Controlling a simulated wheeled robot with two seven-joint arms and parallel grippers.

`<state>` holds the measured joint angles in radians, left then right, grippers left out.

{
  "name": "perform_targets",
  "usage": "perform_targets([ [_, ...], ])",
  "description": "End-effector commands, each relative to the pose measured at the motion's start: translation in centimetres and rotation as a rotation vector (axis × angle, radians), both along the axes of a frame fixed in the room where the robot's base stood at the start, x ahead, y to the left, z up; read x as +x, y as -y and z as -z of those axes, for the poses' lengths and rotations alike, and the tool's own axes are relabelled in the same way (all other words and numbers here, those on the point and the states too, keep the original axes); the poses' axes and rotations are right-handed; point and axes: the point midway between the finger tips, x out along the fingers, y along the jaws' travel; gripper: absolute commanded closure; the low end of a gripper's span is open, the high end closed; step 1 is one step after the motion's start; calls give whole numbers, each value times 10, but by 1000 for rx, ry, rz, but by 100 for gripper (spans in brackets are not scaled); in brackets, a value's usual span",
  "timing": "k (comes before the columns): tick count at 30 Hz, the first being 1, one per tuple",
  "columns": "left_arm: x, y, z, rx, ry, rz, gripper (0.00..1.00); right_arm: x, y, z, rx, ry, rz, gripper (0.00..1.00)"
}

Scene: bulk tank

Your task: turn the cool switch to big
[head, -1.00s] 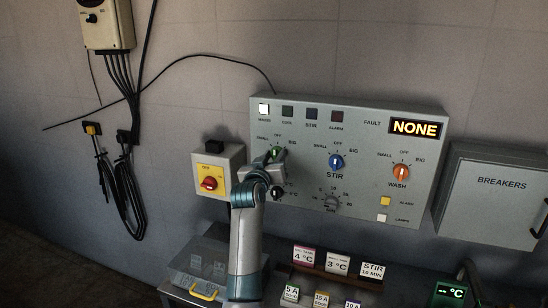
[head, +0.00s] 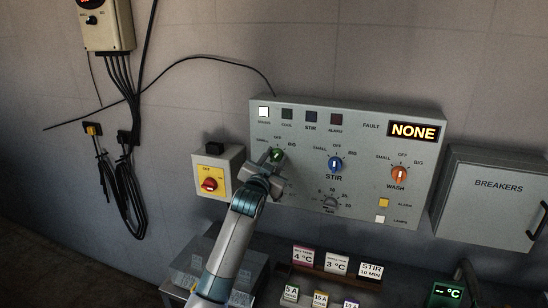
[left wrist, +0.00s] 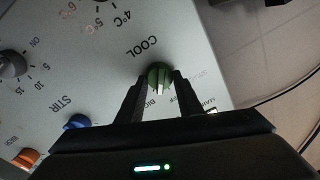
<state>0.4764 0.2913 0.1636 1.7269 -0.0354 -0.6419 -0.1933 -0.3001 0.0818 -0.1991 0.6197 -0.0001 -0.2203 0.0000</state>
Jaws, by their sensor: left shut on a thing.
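The green COOL switch (head: 277,153) is on the left part of the grey control panel (head: 375,205). In the left wrist view the green knob (left wrist: 158,74) sits between the two dark fingers of my left gripper (left wrist: 160,82), which is shut on it. Its white pointer faces down in that view, near the BIG label, with OFF to the right; the exact setting is hard to tell. In the head view my left gripper (head: 270,165) reaches the knob from below, and my arm hides the panel's lower left part. My right gripper is not in view.
To the right are the blue STIR knob (head: 335,163) and orange WASH knob (head: 399,173). A yellow box with a red switch (head: 209,184) hangs close to the left of my arm. The fault display (head: 414,130) reads NONE. Small cards (head: 337,262) stand below.

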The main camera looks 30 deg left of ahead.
Motion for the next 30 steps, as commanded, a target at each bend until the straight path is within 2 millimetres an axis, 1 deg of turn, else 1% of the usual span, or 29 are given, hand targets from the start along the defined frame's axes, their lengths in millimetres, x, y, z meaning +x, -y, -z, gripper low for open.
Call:
perform_targets([
  [6,0,0,0,151,-37,0,90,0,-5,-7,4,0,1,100],
  [12,0,0,0,230,-56,0,90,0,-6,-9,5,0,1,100],
  [28,0,0,1,258,-62,0,90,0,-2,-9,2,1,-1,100],
  [29,0,0,1,258,-62,0,60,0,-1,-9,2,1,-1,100],
  [30,0,0,1,258,-62,0,51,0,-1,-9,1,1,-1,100],
])
